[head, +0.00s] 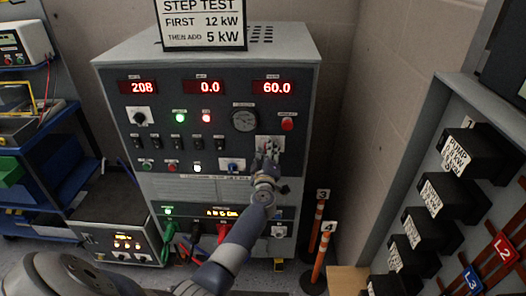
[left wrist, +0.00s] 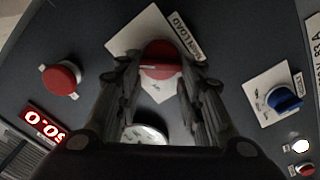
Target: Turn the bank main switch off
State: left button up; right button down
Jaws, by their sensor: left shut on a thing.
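The load bank (head: 205,185) is a grey cabinet in the middle of the head view. A red rotary switch (left wrist: 160,60) on a white plate shows in the left wrist view, with a partly hidden label ending in "LOAD". In the head view its plate (head: 277,141) is mostly behind my gripper. My left gripper (head: 267,154) is shut on this red switch, with its fingers (left wrist: 160,76) on either side of the knob. Whether the switch reads on or off cannot be seen. My right gripper is not in view.
A red push button (head: 287,124), a round gauge (head: 243,119) and a blue knob (head: 232,165) sit close around the gripper. The displays read 208, 0.0 and 60.0. Orange posts (head: 319,252) stand right of the cabinet; a breaker panel (head: 438,140) is at far right.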

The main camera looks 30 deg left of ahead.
pick_arm(q)
jog(key=n, duration=0.1)
jog(key=f+n, duration=0.1)
jog(key=a+n, duration=0.1)
jog(key=n, duration=0.1)
jog(key=shift+s+f+g, duration=0.2)
jog(key=shift+s+g, duration=0.1)
jog(key=shift+s, duration=0.05)
jog(key=n, duration=0.4)
jog(key=shift+n, duration=0.4)
jog(key=n, duration=0.5)
jog(key=shift+w+r, duration=0.2)
jog(key=shift+r, duration=0.15)
jog(key=n, duration=0.1)
jog(key=r+n, duration=0.1)
jog(key=n, duration=0.1)
jog(key=shift+w+b, duration=0.15)
jog(key=shift+b, duration=0.2)
jog(key=shift+n, duration=0.3)
jog(key=shift+w, duration=0.1)
jog(key=o, duration=1.1)
jog(key=shift+a, duration=0.1)
jog(key=shift+c, duration=0.2)
jog(key=shift+f, duration=0.1)
jog(key=shift+f, duration=0.1)
